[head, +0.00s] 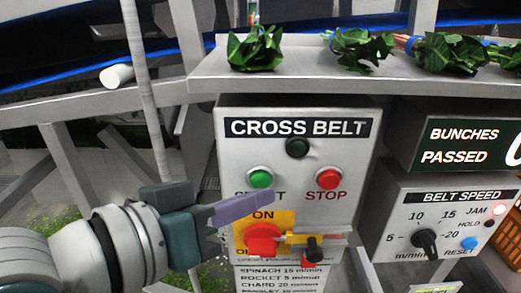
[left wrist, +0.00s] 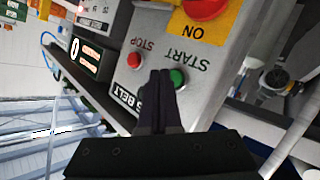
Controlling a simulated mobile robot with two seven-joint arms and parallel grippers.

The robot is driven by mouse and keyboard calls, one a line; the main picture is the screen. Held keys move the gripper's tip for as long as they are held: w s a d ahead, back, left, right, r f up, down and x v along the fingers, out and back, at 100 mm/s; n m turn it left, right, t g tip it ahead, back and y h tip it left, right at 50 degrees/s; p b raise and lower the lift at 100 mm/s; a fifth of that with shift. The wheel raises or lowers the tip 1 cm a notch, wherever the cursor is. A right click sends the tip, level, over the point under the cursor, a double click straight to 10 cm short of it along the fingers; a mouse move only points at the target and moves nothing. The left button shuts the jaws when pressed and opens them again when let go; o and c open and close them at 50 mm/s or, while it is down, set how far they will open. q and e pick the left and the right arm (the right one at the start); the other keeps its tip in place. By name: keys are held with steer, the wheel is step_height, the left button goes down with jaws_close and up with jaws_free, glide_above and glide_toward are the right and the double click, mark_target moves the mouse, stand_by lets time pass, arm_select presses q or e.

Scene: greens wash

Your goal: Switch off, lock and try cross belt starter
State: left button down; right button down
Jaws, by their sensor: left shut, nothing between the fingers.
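The grey cross belt starter box (head: 225,150) faces me in the head view. It has a dark round lamp (head: 298,147), a green START button (head: 261,178) and a red STOP button (head: 329,179). Below, a red switch knob (head: 262,238) sits on a yellow ON/OFF plate (head: 286,219); its exact setting is unclear. Small yellow, red and black parts (head: 313,247) lie right of the knob. My left gripper (head: 262,199) is shut and empty, its tips just below the green button and over the START label. In the left wrist view the tips overlap the green button (left wrist: 177,78); contact is unclear.
A belt speed box (head: 390,215) with a black dial (head: 425,241) and a bunches-passed display (head: 465,143) stand at right. A grey shelf (head: 300,82) with leafy bunches (head: 255,50) runs above. A speed list (head: 280,277) hangs below the starter.

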arm_select(q)
steer(key=shift+w, duration=0.1)
stand_by(0.7)
steer(key=shift+w, duration=0.35)
steer(key=shift+w+b, duration=0.45)
stand_by(0.7)
stand_by(0.3)
steer(key=shift+s+p, duration=0.85)
